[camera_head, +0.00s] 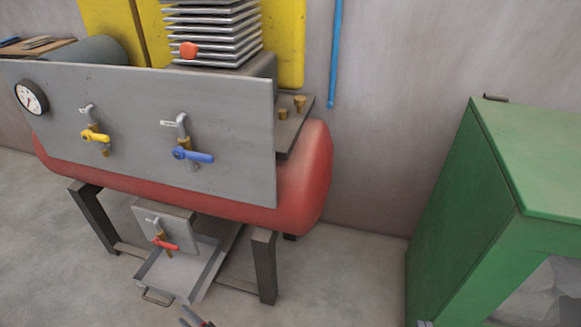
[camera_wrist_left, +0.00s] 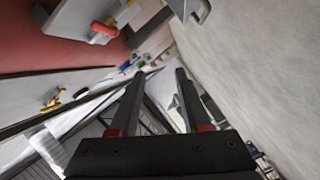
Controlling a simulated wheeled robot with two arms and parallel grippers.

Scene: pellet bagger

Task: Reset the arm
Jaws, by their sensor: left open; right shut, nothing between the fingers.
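My left gripper (camera_head: 197,318) shows only its tips at the bottom edge of the head view, in front of the grey drip tray under the red tank. In the left wrist view its two dark fingers (camera_wrist_left: 160,74) are spread apart with nothing between them. A small tip at the bottom edge of the head view, by the green cabinet, looks like my right gripper (camera_head: 424,323). It is shut and empty, and most of it is out of frame.
A red tank (camera_head: 312,180) carries a grey panel (camera_head: 235,130) with a gauge, a yellow-handled valve (camera_head: 96,136) and a blue-handled valve (camera_head: 193,155). A red-handled valve (camera_head: 165,243) sits above the drip tray (camera_head: 180,276). A green cabinet (camera_head: 455,200) stands right. Floor between is clear.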

